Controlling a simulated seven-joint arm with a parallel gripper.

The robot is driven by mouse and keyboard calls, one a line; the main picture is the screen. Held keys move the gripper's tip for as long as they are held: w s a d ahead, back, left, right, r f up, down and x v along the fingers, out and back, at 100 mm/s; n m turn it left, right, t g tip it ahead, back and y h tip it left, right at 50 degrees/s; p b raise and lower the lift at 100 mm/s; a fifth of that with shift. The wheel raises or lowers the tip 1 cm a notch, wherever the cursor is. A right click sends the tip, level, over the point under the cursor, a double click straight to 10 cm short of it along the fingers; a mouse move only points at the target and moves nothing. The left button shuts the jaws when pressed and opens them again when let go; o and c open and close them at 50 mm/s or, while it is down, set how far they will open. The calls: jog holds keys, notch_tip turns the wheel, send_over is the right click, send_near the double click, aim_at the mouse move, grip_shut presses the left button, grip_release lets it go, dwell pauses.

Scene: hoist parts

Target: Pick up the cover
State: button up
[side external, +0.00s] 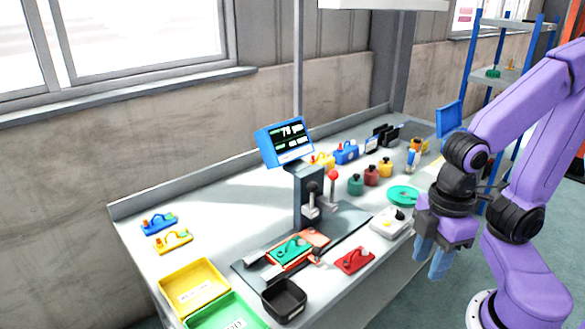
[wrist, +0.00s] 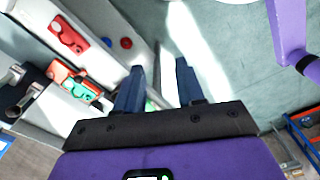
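Several flat plates with raised handles could be the cover; I cannot tell which is meant. A red one (side external: 355,261) lies on the bench at the front and also shows in the wrist view (wrist: 68,35). A green one (side external: 292,249) sits on an orange-red part (side external: 317,238) in the fixture; it also shows in the wrist view (wrist: 80,86). A blue one (side external: 158,223) and a yellow one (side external: 173,241) lie at the left. My gripper (side external: 434,262) points down beyond the bench's front edge, right of the red one. Its fingers, also in the wrist view (wrist: 158,85), are apart and empty.
A press with a blue display (side external: 285,141) stands behind the fixture. A black bin (side external: 284,299), a yellow tray (side external: 193,287) and a green tray (side external: 227,314) are at front left. A white button box (side external: 391,223) stands between my gripper and the fixture.

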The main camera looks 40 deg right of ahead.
jog(key=m, duration=3.1)
send_over(291, 240)
notch_tip(291, 240, down, 4)
jog(key=r, duration=0.1)
jog(key=f, duration=1.1)
jog(key=shift+s+d+f, duration=0.1)
jog(key=shift+d+f, duration=0.2)
jog(key=shift+f, duration=0.1)
jog(key=shift+w+a+f, duration=0.1)
jog(key=shift+w+f, duration=0.05)
jog(key=shift+f, duration=1.2)
jog(key=shift+w+a+f, duration=0.1)
jog(key=shift+f, duration=1.25)
grip_shut()
